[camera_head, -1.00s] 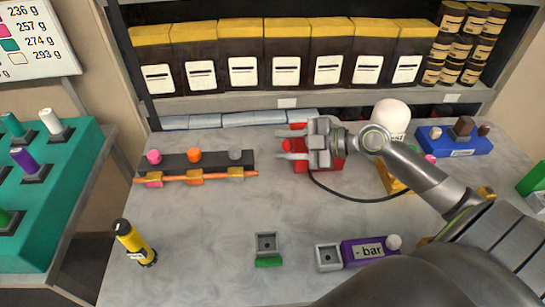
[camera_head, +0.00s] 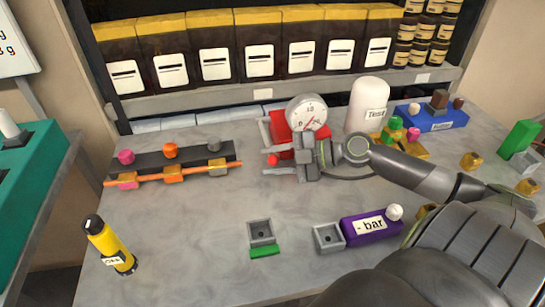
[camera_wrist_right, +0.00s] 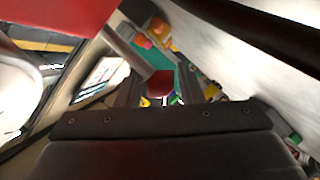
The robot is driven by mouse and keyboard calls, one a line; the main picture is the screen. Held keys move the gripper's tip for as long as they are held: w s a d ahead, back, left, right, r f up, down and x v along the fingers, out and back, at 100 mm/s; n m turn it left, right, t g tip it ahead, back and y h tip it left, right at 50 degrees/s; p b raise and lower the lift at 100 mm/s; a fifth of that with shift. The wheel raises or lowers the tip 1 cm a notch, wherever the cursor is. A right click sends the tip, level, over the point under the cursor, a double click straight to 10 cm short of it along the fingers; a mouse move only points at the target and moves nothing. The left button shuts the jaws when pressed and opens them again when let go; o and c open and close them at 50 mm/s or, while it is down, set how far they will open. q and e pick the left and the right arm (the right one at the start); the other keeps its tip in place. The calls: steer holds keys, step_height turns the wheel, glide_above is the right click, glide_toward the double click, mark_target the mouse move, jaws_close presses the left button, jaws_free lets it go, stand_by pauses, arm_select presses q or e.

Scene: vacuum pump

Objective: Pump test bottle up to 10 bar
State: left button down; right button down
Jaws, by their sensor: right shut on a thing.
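The red vacuum pump (camera_head: 283,128) stands at the back middle of the table in the head view, with a round white gauge (camera_head: 306,111) on top. The gauge has a red needle; I cannot read its value surely. My right gripper (camera_head: 271,160) is in front of the pump, shut on its red knob (camera_head: 272,159). The red knob also shows between the fingers in the right wrist view (camera_wrist_right: 160,82). The white test bottle (camera_head: 366,106), labelled "Test", stands upright right of the pump on a yellow base (camera_head: 409,149) with a green knob (camera_head: 395,124). My left gripper is out of view.
A purple "- bar" block (camera_head: 370,239) and a small grey socket (camera_head: 261,232) are near the front. A dark rack with knobs (camera_head: 190,155) is back left. A blue box (camera_head: 432,117) is back right.

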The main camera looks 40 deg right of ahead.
steer(key=shift+f, duration=0.5)
steer(key=shift+s, duration=0.1)
steer(key=shift+f, duration=0.1)
steer(key=c, duration=1.1)
jaws_free()
steer(key=shift+o, duration=0.5)
steer(key=shift+d, duration=0.1)
